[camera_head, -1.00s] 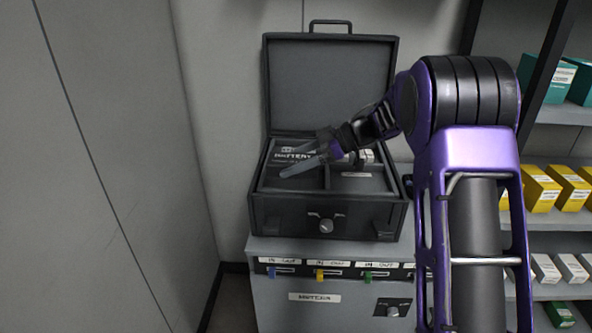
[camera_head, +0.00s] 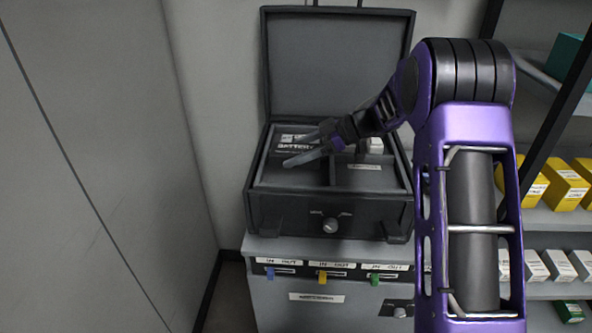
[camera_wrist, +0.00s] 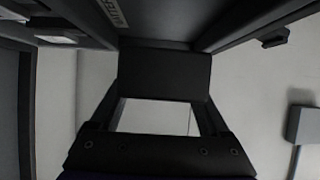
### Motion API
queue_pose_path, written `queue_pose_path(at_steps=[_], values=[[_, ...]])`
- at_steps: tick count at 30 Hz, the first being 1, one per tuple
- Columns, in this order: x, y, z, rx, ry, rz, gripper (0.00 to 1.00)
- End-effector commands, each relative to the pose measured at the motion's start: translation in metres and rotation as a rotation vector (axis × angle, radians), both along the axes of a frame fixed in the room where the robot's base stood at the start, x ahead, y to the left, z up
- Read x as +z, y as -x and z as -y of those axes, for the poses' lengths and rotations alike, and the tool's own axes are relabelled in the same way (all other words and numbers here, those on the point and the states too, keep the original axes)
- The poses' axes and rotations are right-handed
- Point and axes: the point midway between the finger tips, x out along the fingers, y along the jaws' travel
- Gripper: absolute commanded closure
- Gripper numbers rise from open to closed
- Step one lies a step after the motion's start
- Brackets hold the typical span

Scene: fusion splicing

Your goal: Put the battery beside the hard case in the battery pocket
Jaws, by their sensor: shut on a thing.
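The open hard case (camera_head: 290,210) stands on a grey cabinet with its lid upright. My gripper (camera_head: 294,150) is over the case's left compartment, the two fingers spread around the battery (camera_head: 292,147), a dark block with white "BATTERY" lettering. In the wrist view the fingers (camera_wrist: 160,112) are shut on a plain dark block (camera_wrist: 165,72), which looks like the battery. The battery sits at or just inside the left compartment, the battery pocket (camera_head: 287,177). I cannot tell whether it touches the floor there.
A divider separates the left compartment from the right one, which has a small label (camera_head: 364,167) and a white item (camera_head: 376,146). The cabinet front (camera_head: 300,297) has coloured switches. Shelves with yellow boxes (camera_head: 566,184) stand at the right. A grey wall is at the left.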

Motion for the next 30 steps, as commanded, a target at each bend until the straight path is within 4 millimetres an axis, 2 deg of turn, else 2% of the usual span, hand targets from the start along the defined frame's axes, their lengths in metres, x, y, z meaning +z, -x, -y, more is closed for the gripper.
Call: queue_pose_path(at_steps=[9,22,23,25,26,30], values=[[-0.044,0.0,0.0,0.0,-0.002,0.0,1.0],[-0.049,0.0,0.0,0.0,-0.002,0.001,1.0],[-0.05,0.0,0.0,-0.001,0.0,0.0,0.15],[-0.05,0.0,0.0,0.0,0.0,0.001,0.02],[-0.05,0.0,0.0,0.0,0.0,0.001,0.0],[-0.05,0.0,0.0,0.0,0.0,0.001,0.0]])
